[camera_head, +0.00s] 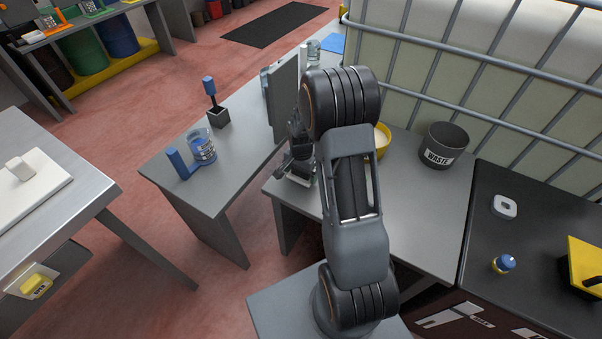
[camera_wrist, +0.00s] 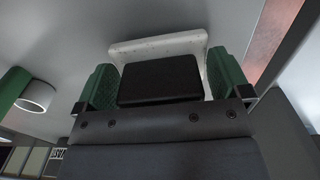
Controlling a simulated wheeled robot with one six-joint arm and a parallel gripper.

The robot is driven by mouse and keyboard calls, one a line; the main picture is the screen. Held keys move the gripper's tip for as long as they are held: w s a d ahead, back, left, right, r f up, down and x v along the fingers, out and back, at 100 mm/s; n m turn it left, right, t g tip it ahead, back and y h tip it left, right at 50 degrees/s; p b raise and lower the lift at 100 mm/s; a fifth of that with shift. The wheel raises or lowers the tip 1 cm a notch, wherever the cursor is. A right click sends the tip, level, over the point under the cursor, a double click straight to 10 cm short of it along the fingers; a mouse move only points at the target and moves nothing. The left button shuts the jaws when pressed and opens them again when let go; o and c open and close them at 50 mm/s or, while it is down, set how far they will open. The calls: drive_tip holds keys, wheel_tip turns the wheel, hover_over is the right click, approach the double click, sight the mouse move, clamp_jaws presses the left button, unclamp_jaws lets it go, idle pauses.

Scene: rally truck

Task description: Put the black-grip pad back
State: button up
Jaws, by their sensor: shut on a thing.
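The black-grip pad shows in the wrist view as a black block-shaped grip (camera_wrist: 160,79) with a white pad (camera_wrist: 158,45) behind it. My gripper (camera_wrist: 162,88) has its green fingers on either side of the black grip and is shut on it. In the head view my gripper (camera_head: 302,168) is at the left of my arm, near the edge of the grey table, and is partly hidden. The held pad is hard to make out there, and I cannot tell whether it touches the table.
An upright grey panel (camera_head: 284,95) stands close behind my gripper. A blue-handled jug (camera_head: 203,147) and a blue-handled tool in a dark block (camera_head: 219,118) stand on the left table. A yellow bowl (camera_head: 382,140) and a waste bin (camera_head: 444,147) stand right of my arm.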

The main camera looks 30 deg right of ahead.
drive_tip(key=shift+f, duration=0.25)
drive_tip(key=shift+f, duration=0.1)
drive_tip(key=shift+f+b, duration=0.25)
drive_tip(key=shift+b, duration=0.05)
drive_tip(key=o, duration=0.5)
drive_tip(key=shift+c, duration=0.2)
wheel_tip(320, 180, up, 14)
drive_tip(key=shift+f+p, duration=0.2)
drive_tip(key=shift+p, duration=1.05)
drive_tip(key=s+a+r+n+t, duration=0.2)
drive_tip(key=s+a+r+n, duration=0.35)
drive_tip(key=s, duration=0.25)
drive_tip(key=s+a+r+n+t, duration=0.1)
drive_tip(key=s+a+r+n, duration=0.3)
drive_tip(key=s+n, duration=0.3)
drive_tip(key=w+p+v, duration=0.2)
drive_tip(key=p+v, duration=1)
drive_tip(key=v, duration=0.2)
drive_tip(key=shift+a+r+m+t+p, duration=0.25)
drive_tip(key=shift+m+t+p, duration=0.05)
drive_tip(key=shift+m+p, duration=0.15)
